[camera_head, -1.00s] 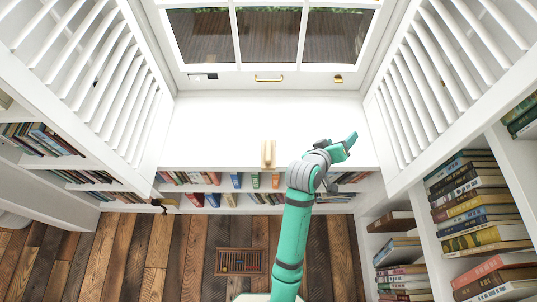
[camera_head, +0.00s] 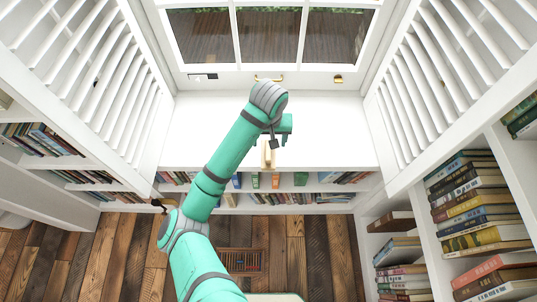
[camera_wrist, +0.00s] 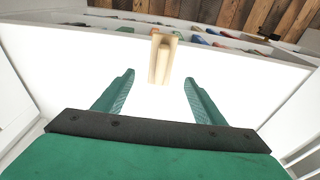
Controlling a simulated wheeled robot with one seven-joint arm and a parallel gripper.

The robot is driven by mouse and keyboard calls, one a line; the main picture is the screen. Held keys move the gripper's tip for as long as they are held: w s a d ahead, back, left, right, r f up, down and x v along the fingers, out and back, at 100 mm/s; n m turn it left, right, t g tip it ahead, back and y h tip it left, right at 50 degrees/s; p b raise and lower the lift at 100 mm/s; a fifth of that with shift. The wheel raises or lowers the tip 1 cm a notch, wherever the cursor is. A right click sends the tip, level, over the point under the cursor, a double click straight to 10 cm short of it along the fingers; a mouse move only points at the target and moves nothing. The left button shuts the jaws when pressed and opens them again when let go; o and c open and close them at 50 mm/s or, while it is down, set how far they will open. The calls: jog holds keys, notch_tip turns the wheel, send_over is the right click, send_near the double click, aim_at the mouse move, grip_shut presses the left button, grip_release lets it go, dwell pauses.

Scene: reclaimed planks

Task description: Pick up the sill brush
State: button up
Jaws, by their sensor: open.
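The sill brush (camera_head: 268,156) is a small pale wooden piece on the white sill (camera_head: 210,135), near its front edge. My arm partly covers it in the head view. In the wrist view the brush (camera_wrist: 162,58) lies lengthwise, a little beyond the fingertips and between their lines. My gripper (camera_wrist: 160,76) is open and empty, with one green finger to each side and clear white sill between them. In the head view my gripper (camera_head: 277,140) is over the sill, just behind the brush; its fingertips are hard to make out.
Shelves of books (camera_head: 290,198) run below the sill's front edge. White louvred shutters (camera_head: 105,90) stand on both sides, and a window with a brass handle (camera_head: 268,79) is behind. A slatted floor piece (camera_head: 245,261) lies on the planks. The sill is otherwise clear.

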aim_at(269, 150)
jog(key=f, duration=0.3)
jog(key=w+f, duration=0.1)
jog(key=f, duration=0.6)
jog(key=shift+w+a+f, duration=0.15)
jog(key=shift+w+f, duration=0.1)
jog(key=shift+w, duration=0.05)
jog(key=c, duration=1.3)
jog(key=shift+r, duration=0.15)
jog(key=shift+r, duration=0.55)
jog(key=s+a+r, duration=0.4)
jog(key=s+r, duration=0.7)
jog(key=s, duration=0.2)
jog(key=shift+s+a+r, duration=0.15)
jog(key=shift+s+r, duration=0.05)
jog(key=shift+r, duration=0.15)
